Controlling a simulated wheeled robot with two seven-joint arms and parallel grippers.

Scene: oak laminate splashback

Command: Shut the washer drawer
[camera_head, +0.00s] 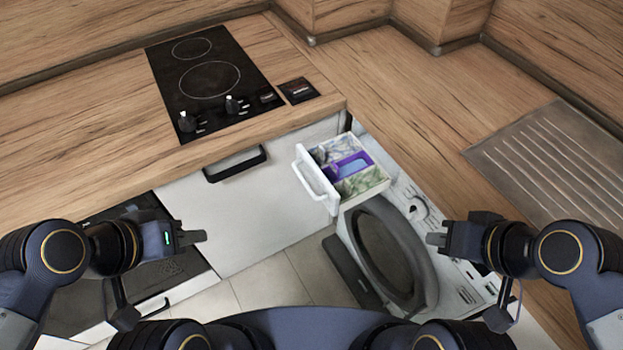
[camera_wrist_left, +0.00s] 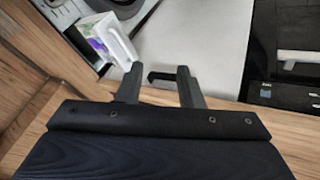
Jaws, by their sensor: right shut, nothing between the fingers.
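The washer drawer (camera_head: 318,183) is pulled out of the white washing machine (camera_head: 405,190). It has a white handle front and compartments with purple, blue and green contents. It also shows at the upper left of the left wrist view (camera_wrist_left: 108,38). My left gripper (camera_head: 200,237) is left of the drawer and apart from it. In the left wrist view its two fingers (camera_wrist_left: 157,72) stand apart with nothing between them. My right gripper (camera_head: 432,239) is shut and empty, right of and below the drawer in the head view, apart from it.
The washer's round door (camera_head: 432,265) is below the drawer. A white cabinet with a black handle (camera_head: 235,165) stands to the left, under a worktop with a black hob (camera_head: 210,80). A grooved drainer (camera_head: 560,160) lies at the right. Tiled floor (camera_head: 270,285) shows below.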

